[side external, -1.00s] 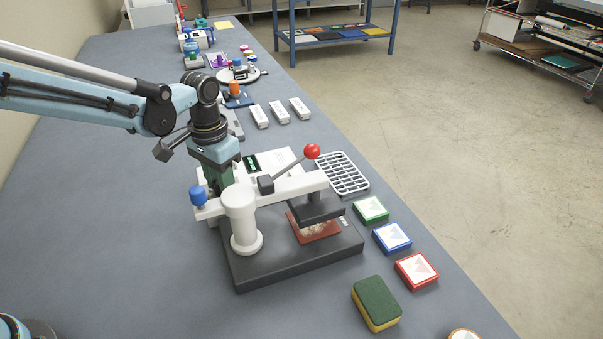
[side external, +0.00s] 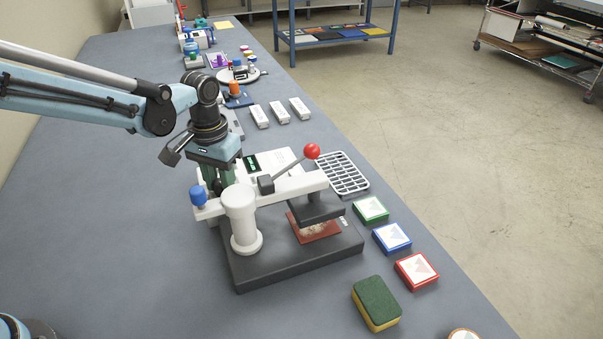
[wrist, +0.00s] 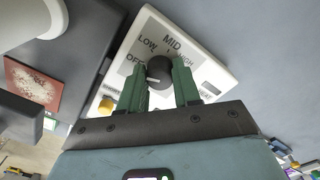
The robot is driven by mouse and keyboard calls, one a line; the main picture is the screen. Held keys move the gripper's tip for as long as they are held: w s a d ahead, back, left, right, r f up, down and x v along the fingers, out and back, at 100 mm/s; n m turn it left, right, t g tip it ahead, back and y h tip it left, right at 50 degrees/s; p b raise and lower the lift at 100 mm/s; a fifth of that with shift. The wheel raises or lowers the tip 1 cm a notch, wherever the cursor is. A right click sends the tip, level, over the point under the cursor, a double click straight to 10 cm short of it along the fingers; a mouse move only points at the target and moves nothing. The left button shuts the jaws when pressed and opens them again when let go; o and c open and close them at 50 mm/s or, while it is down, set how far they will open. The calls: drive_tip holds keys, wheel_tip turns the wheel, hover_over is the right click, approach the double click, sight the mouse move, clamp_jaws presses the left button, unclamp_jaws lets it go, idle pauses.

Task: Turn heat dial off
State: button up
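The heat dial (wrist: 158,68) is a round black knob on a white control box (wrist: 212,72) marked OFF, LOW, MID and HIGH. It sits between the green fingertips of my gripper (wrist: 160,75) in the wrist view, and they appear closed against its two sides. A short white mark shows on the dial's lower left part; I cannot tell exactly which setting it meets. In the side view the control box (side external: 284,156) stands behind the press. My gripper (side external: 217,182) reaches down there behind the press arm, and the dial is hidden.
The white press with a red ball lever (side external: 312,151) stands on a black base (side external: 290,268), close to my gripper. A yellow button (wrist: 106,106) is near the left finger. A wire rack (side external: 342,174), coloured pads and a sponge (side external: 376,303) lie rightward. The bench's left side is clear.

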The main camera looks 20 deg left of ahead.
drive_tip(key=o, duration=0.5)
drive_tip(key=shift+c, duration=0.2)
wheel_tip(320, 180, up, 12)
idle(0.5)
drive_tip(key=s+a+f+t, duration=0.1)
drive_tip(key=s+a+t, duration=0.2)
drive_tip(key=s, duration=0.4)
drive_tip(key=s+a+f+t, duration=0.1)
drive_tip(key=s+a+t, duration=0.3)
drive_tip(key=s+a, duration=0.1)
drive_tip(key=shift+s+f, duration=0.25)
drive_tip(key=shift+s, duration=0.6)
